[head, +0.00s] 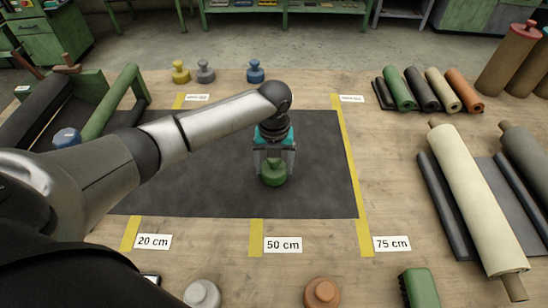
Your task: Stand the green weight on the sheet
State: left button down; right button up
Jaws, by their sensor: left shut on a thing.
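The green weight (274,178) is upright at the middle of the dark sheet (325,185), just right of the 50 cm tape line. I cannot tell whether its base touches the sheet. My left gripper (274,163) is above it, pointing down, shut on the top of the green weight. The sheet lies flat on the wooden table, its right edge near the 75 cm tape. My left arm hides part of the sheet's left side. My right gripper is not in view.
Yellow (180,72), grey (205,71) and blue (255,71) weights stand behind the sheet. A grey weight (202,294), an orange weight (322,293) and a green block (419,288) are at the front. Rolls, including a cream one (475,205), lie at right.

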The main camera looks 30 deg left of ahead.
pick_arm(q)
jog(key=shift+w+f, duration=0.1)
jog(key=shift+f, duration=0.3)
jog(key=shift+f, duration=0.1)
grip_release()
jog(key=shift+f, duration=0.15)
notch_tip(320, 180, up, 12)
jog(key=p, duration=0.2)
jog(key=shift+p, duration=0.3)
